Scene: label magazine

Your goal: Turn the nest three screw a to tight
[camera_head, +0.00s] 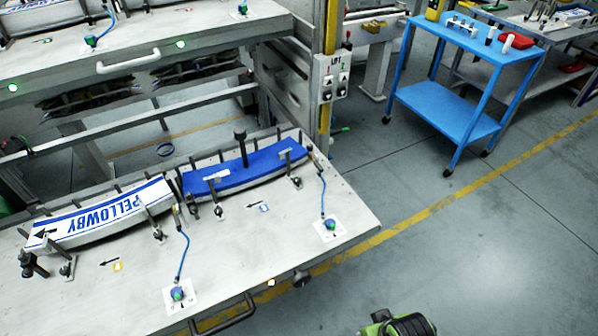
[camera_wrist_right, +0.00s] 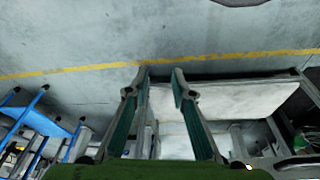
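A pulled-out grey tray (camera_head: 225,262) in the head view holds a curved blue piece (camera_head: 245,176) and a curved white label piece (camera_head: 100,217) reading PELLOWBY. A dark upright knob (camera_head: 240,135) stands at the blue piece. Small clamp screws (camera_head: 297,183) stand along the pieces' front edges; another dark screw (camera_head: 30,264) is at the left end. I cannot tell which is nest three screw a. My right gripper (camera_wrist_right: 162,73) is open and empty in the right wrist view, above the floor and away from the screws. My left gripper is not in view.
Blue-green knobs on white plates (camera_head: 330,228) sit on the tray with blue cables. An upper drawer (camera_head: 150,70) overhangs the back. A LIFT control box (camera_head: 334,76) is on the post. A blue cart (camera_head: 470,75) stands right. The floor (camera_head: 430,240) between is clear.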

